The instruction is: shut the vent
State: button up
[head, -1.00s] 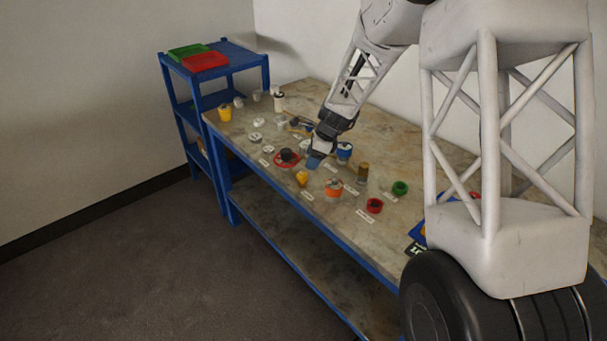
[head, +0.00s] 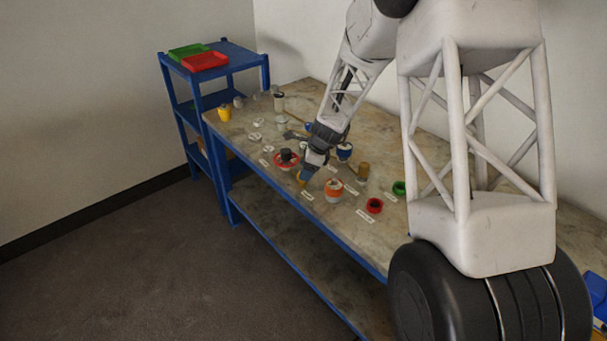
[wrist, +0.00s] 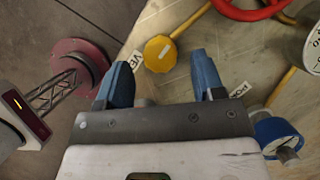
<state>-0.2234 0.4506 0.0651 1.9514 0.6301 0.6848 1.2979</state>
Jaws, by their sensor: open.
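The vent appears to be the yellow eight-sided knob with a white mark on top; its label beside it is partly hidden and reads "VE". In the wrist view the yellow knob (wrist: 160,54) lies just beyond my fingertips, between their lines and nearer the left finger. My gripper (wrist: 205,62) is open and empty, with two blue fingers. In the head view my gripper (head: 306,174) is low over the table's front edge, at the yellow knob (head: 301,182), which it partly covers. I cannot tell whether they touch.
A blue-topped piece (head: 344,151) is behind. A red ring (head: 374,205) lies farther right. The table's front edge (head: 290,205) is close.

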jog(key=shift+x, duration=1.2)
jog(key=c, duration=0.9)
